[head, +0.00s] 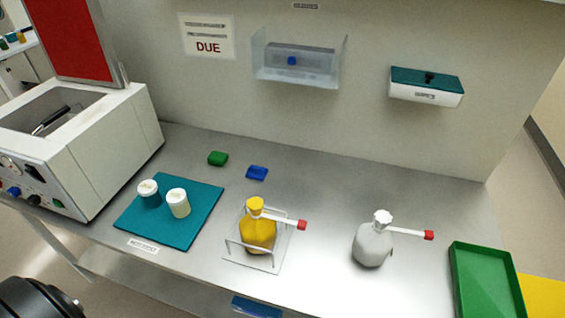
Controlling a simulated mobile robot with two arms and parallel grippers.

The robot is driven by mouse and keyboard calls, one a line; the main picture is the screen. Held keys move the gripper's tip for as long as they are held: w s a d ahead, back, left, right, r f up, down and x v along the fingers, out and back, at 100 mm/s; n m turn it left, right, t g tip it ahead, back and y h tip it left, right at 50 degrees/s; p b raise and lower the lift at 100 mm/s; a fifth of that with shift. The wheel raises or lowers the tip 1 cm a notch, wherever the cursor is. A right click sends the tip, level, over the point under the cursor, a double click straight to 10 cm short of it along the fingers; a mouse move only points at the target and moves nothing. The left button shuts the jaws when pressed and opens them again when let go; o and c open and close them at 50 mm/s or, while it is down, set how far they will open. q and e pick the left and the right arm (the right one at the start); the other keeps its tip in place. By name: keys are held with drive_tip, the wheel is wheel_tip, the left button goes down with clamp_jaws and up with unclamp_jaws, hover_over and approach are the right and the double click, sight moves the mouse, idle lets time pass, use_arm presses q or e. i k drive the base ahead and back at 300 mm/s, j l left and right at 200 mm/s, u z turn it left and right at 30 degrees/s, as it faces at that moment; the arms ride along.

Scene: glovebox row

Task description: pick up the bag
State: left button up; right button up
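I see nothing that I can clearly make out as a bag. A small blue item (257,306) shows at the front edge of the bench, partly cut off by the bottom of the picture; I cannot tell what it is. A clear wall holder (299,62) has a blue dot on its front, and its contents are unclear. Neither of my grippers is in view. A dark rounded part at the lower left corner looks like part of my own arm.
A yellow bottle (257,230) stands in a wire rack, and a white bottle (371,245) stands right of it. Two white-lidded jars sit on a teal mat (182,231). A green tray (486,280) lies at right, a white machine (95,150) at left. The bench's back right is clear.

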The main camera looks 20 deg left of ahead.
sight(255, 230)
drive_tip(key=u, duration=0.9)
